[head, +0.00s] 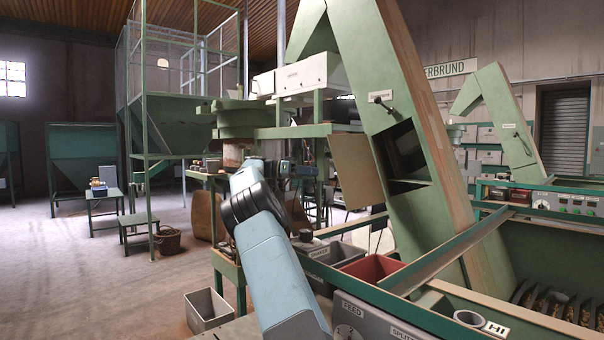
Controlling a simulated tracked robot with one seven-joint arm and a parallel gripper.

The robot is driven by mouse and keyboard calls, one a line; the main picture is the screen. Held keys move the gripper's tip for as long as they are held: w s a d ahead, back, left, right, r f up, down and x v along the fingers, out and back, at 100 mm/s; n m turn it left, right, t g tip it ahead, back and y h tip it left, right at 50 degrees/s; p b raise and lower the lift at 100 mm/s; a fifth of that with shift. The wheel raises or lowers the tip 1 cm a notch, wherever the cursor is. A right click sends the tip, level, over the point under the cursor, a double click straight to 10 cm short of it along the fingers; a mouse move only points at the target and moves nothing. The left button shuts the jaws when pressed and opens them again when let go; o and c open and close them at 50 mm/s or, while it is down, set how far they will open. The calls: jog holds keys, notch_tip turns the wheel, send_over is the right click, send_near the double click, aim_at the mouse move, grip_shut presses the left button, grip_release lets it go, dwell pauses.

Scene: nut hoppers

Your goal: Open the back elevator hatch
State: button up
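Two green inclined elevators are in the head view. The large near elevator (362,62) has a dark rectangular opening (400,155) in its side, with a tan hatch panel (356,170) swung out to its left. A black handle (380,101) sits above the opening. The smaller back elevator (492,92) stands farther off at the right, with a small label; no dark opening shows on it, and its hatch is too small to make out. My pale blue arm rises from the bottom centre, and its end (300,170) is left of the tan panel. The gripper's fingers are not clear.
A red bin (372,268) and grey bins (338,253) sit below the near elevator. A green rail (440,262) crosses in front. A control box (362,318) is at the bottom. A grey crate (208,310) stands on the floor. Open floor (90,280) lies left.

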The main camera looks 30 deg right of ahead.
jog(key=shift+v, duration=1.8)
jog(key=shift+f, duration=0.1)
